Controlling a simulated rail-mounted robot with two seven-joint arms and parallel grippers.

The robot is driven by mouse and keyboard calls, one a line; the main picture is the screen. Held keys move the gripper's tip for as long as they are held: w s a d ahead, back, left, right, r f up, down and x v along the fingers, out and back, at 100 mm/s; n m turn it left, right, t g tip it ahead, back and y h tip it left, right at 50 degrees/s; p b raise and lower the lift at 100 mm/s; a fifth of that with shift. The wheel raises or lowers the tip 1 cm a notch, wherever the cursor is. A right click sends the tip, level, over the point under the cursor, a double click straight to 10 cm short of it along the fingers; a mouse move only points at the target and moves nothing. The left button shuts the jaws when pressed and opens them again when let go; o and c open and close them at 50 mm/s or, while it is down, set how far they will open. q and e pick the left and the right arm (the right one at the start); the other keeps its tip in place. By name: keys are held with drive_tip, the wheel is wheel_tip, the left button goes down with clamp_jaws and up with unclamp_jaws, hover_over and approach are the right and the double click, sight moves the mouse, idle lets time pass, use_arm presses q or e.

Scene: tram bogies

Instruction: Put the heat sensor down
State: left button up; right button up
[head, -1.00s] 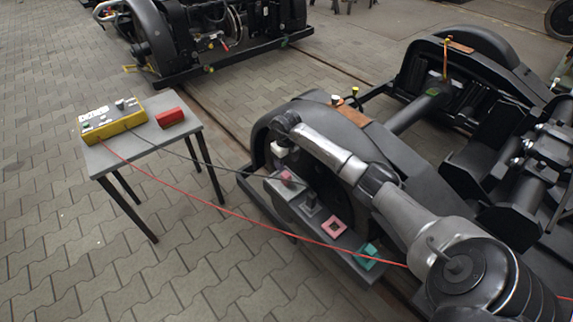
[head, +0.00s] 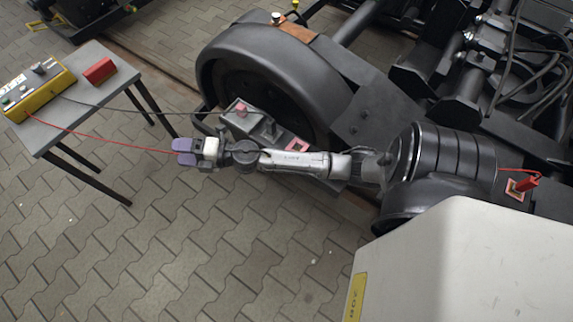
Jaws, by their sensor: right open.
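A pink-topped block (head: 241,109), at the end of a dark cable from the yellow box, sits on the grey ledge (head: 262,127) beside the wheel. A red clip-like piece (head: 527,183) with a red lead stands on an orange-edged plate at the far right. I cannot tell for sure which of these is the heat sensor. My right gripper (head: 187,152), with purple finger pads, is open, left of and apart from the ledge, over the paving. I see nothing between its fingers. The red cable passes close to it. My left gripper is not in view.
A grey table (head: 98,105) at the left holds the yellow box (head: 38,92) and a red block (head: 99,70). A large dark wheel (head: 270,75) and bogie frame fill the back right. A pink square marker (head: 297,145) lies on the ledge. The paving in front is clear.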

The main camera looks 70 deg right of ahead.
drive_tip(key=s+d+f+m+g+h, duration=0.1)
drive_tip(key=s+f+m+g+h, duration=0.2)
drive_tip(key=s+m+h, duration=0.4)
drive_tip(key=s+f+m+g+h, duration=0.25)
drive_tip(key=s+f+m, duration=0.2)
drive_tip(key=m, duration=0.35)
drive_tip(key=s+a+f+m+g+y, duration=0.1)
drive_tip(key=s+a+g, duration=0.3)
drive_tip(key=s, duration=0.5)
drive_tip(key=s+a+f+m+g+y, duration=0.2)
drive_tip(key=s+g, duration=0.3)
drive_tip(key=s, duration=0.4)
drive_tip(key=shift+s+a+f+m+g+y, duration=0.35)
drive_tip(key=shift+a+y, duration=0.3)
drive_tip(key=shift+a, duration=0.25)
drive_tip(key=shift+r, duration=0.1)
